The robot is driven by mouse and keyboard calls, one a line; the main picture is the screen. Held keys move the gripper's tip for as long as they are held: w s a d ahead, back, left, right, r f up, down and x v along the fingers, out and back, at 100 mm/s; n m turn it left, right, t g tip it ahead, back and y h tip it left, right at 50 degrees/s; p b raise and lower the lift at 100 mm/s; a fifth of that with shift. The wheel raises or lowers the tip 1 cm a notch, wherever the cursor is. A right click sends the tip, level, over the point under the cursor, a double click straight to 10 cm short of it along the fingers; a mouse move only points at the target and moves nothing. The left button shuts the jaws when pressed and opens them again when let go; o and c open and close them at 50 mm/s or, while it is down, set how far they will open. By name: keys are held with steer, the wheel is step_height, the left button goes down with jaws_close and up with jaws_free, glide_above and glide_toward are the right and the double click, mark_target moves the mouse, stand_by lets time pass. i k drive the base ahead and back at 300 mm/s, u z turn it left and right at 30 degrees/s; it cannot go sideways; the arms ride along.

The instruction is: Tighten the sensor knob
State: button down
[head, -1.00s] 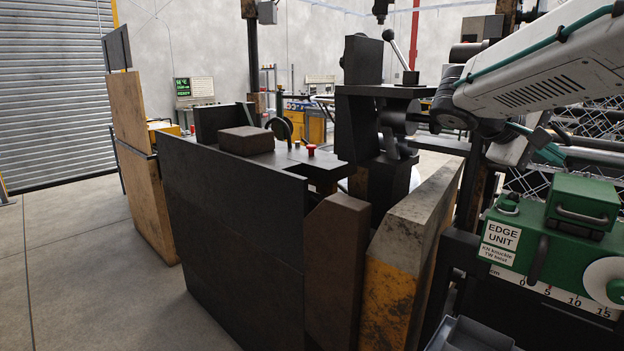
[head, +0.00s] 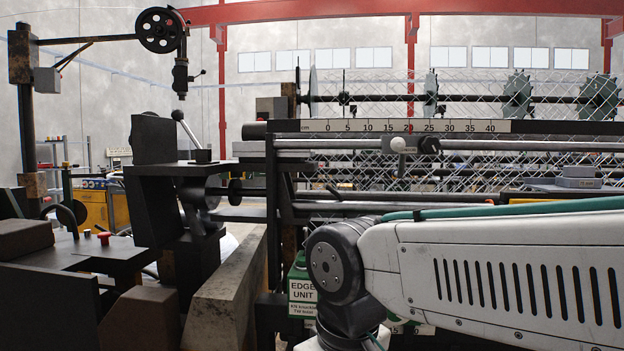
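A small pale round knob (head: 398,144) sits on a carriage on the horizontal rail, below a centimetre scale (head: 400,126), near the 20 mark. A dark fitting (head: 429,146) is just to its right. This may be the sensor knob, but no label confirms it, and its tightness cannot be told. My white arm reaches in from the right, below the rail, and bends down at a dark joint. My gripper is out of view below, so its opening and anything in it are hidden.
A dark machine with a lever (head: 186,128) and a red button (head: 104,238) stands at left. Chainlink mesh (head: 470,95) and toothed wheels are behind the rail. Open space lies before the rail, above my arm.

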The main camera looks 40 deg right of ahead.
mark_target(430, 144)
steer(key=z, duration=1.3)
